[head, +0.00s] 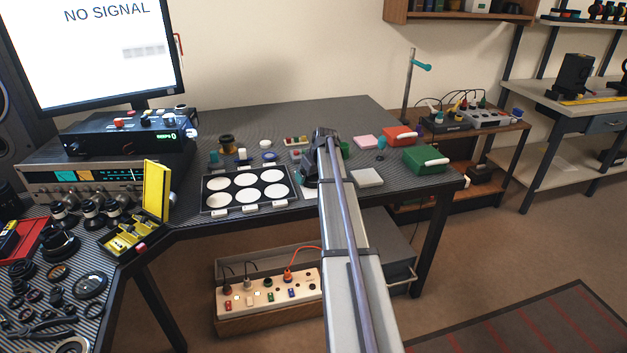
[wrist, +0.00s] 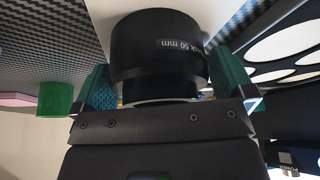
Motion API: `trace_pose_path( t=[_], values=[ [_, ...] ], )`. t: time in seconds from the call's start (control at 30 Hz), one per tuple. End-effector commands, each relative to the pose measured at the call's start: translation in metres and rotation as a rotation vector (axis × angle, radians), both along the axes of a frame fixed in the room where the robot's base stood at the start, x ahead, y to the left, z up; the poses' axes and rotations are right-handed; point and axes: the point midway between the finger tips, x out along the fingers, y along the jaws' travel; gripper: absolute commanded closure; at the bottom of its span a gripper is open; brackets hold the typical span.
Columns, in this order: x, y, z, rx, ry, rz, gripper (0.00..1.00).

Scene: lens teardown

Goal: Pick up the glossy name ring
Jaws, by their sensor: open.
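In the wrist view, a black round lens part (wrist: 158,48) with white lettering ending in "50 mm" stands between the fingers of my gripper (wrist: 168,88). It looks like a wide dark barrel over a narrower neck with a pale band. The glossy name ring cannot be told apart for certain; the lettered part may be it or carry it. My gripper is open, with one green-blue finger on each side of the part. Contact with the fingers cannot be made out. In the head view, my arm hides most of the gripper and the spot below it.
A black tray (head: 208,210) with several white discs lies left of my arm. A green cylinder (wrist: 56,98) stands close beside the gripper. The back of the bench is clear.

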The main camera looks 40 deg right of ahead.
Motion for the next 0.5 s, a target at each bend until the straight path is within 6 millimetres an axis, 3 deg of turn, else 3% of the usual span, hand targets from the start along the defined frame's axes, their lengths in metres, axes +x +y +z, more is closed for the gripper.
trace_pose_path(
  t=[0.07,0.4,0.5],
  values=[
    [-0.0001,0.0,0.0008,0.0,0.0,0.0,0.06],
    [-0.0002,0.0,0.0008,0.0,0.0,0.0,0.38],
    [-0.0002,0.0,0.0008,0.0,0.0,0.0,0.39]
  ],
)
